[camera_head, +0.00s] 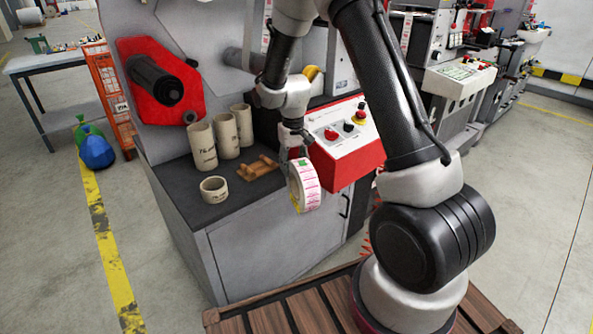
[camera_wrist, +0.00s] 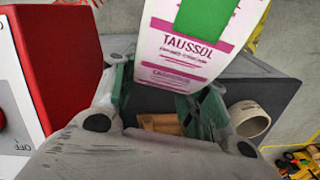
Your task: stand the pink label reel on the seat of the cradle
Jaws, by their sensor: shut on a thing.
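The pink label reel (camera_head: 309,186) is a white ring with pink-printed labels. My gripper (camera_head: 298,158) is shut on its upper part, and the reel hangs upright, apart from the cradle. In the wrist view the reel (camera_wrist: 185,55) fills the top middle, with a green patch on it, between my gripper's fingers (camera_wrist: 160,90). The cradle (camera_head: 258,169) is a small wooden piece on the dark counter, to the left of the reel in the head view. In the wrist view part of the cradle (camera_wrist: 160,124) shows between the fingers; the rest is hidden.
Several cardboard cores stand on the counter (camera_head: 242,194), including a tall one (camera_head: 202,147) behind the cradle and a short one (camera_head: 213,189) at the front left. A red-and-white control box (camera_head: 345,145) stands close to the right of my gripper. The counter's front strip is clear.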

